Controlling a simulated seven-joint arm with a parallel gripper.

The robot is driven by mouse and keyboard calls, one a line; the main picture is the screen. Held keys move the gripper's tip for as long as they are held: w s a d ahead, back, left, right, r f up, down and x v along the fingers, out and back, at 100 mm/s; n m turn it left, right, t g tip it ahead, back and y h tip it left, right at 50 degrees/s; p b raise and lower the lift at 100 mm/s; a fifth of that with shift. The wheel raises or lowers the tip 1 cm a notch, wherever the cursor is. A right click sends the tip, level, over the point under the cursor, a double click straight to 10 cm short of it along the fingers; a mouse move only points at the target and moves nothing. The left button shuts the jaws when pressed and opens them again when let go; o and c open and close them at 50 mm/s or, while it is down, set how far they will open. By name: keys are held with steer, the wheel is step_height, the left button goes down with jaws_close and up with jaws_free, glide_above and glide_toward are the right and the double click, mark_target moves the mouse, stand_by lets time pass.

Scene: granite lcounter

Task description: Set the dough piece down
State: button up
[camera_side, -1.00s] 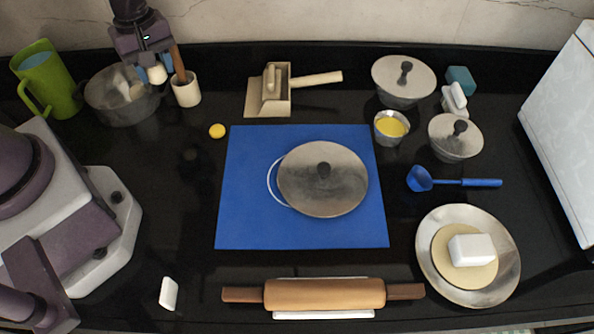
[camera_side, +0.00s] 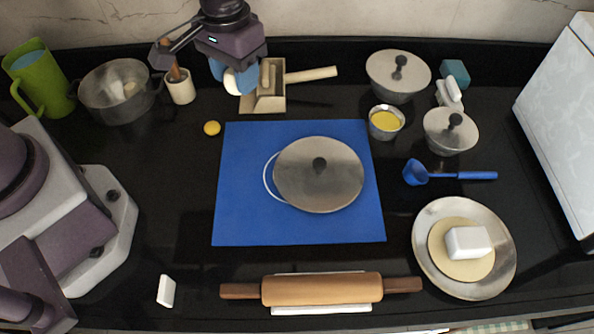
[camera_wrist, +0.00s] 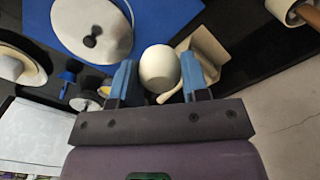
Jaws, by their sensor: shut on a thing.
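My gripper (camera_side: 236,78) is shut on a rounded, cream-white dough piece (camera_side: 231,84). It holds the dough just left of the beige dustpan-like scoop (camera_side: 268,101), beyond the back edge of the blue mat (camera_side: 240,220). In the wrist view the dough piece (camera_wrist: 160,66) sits between the blue fingers of my gripper (camera_wrist: 160,82). The dough looks to be above the counter, but its exact height is hard to tell. A grey lid (camera_side: 319,185) with a dark knob lies on the mat, over part of a white ring outline (camera_side: 267,183).
A metal pot (camera_side: 120,112) with pale pieces inside stands at the back left, beside a utensil cup (camera_side: 180,91). A small yellow disc (camera_side: 212,128) lies left of the mat. A rolling pin (camera_side: 321,289) lies in front. The mat's left strip is clear.

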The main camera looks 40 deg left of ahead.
mark_target(238, 98)
steer(key=f+n, duration=0.1)
steer(key=s+d+f+n, duration=0.1)
steer(key=f+n, duration=0.2)
steer(key=shift+s+d+f+n, duration=0.15)
steer(key=shift+d+f+n, duration=0.15)
steer(key=shift+f, duration=0.1)
steer(key=n, duration=0.1)
steer(key=f+n, duration=0.1)
steer(key=shift+f+n, duration=0.25)
steer(key=shift+n, duration=0.15)
steer(key=shift+f, duration=4)
steer(key=shift+f, duration=0.1)
steer(key=o, duration=0.7)
